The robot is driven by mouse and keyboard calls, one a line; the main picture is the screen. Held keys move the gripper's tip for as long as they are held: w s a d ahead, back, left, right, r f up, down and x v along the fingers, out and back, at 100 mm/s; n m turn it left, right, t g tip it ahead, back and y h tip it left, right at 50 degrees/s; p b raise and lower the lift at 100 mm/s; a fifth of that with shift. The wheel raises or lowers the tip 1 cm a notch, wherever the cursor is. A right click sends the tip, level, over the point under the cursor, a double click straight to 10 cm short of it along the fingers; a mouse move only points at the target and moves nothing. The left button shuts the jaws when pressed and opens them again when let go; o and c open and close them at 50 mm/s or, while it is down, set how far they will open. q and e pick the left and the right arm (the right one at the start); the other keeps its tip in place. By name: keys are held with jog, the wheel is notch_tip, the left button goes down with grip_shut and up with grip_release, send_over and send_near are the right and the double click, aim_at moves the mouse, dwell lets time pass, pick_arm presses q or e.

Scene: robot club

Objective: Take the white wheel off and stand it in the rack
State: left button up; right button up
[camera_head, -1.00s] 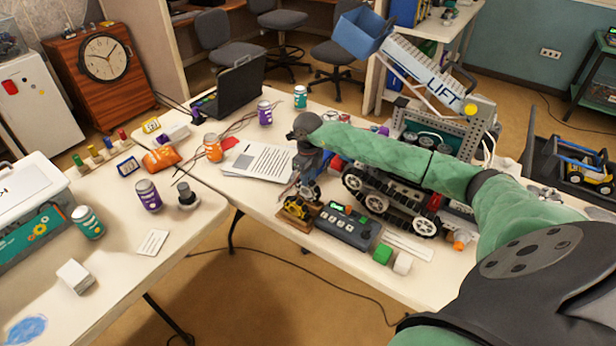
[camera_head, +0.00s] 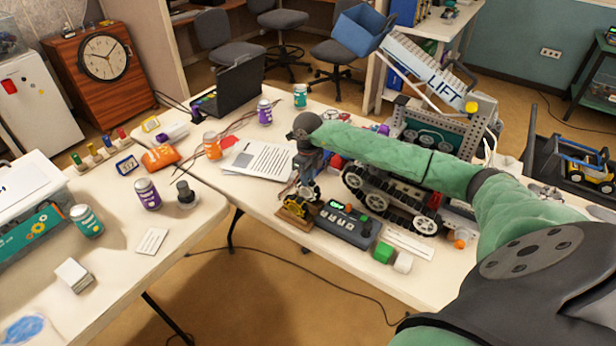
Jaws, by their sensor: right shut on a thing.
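My right gripper (camera_head: 308,172) reaches in from the right on the green-sleeved arm and points down over the near table. It is shut on a small dark-tyred wheel with a pale hub (camera_head: 310,191), which looks like the white wheel. I cannot tell whether the held wheel touches the rack. The tracked robot (camera_head: 400,197), with pale-hubbed wheels, is to the right, partly hidden by my arm. My left gripper is not in view.
A paper sheet (camera_head: 258,160) lies left of the gripper. The grey lift frame (camera_head: 470,120) stands behind my arm. A second table (camera_head: 110,270) is at left.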

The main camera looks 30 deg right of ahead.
jog(key=shift+f+b, duration=0.75)
dwell(0.7)
jog(key=o, duration=1.1)
jog(key=shift+c, duration=0.2)
jog(key=shift+r, duration=0.1)
jog(key=shift+r+p, duration=0.9)
jog(key=shift+r, duration=2.5)
jog(key=shift+a, duration=0.1)
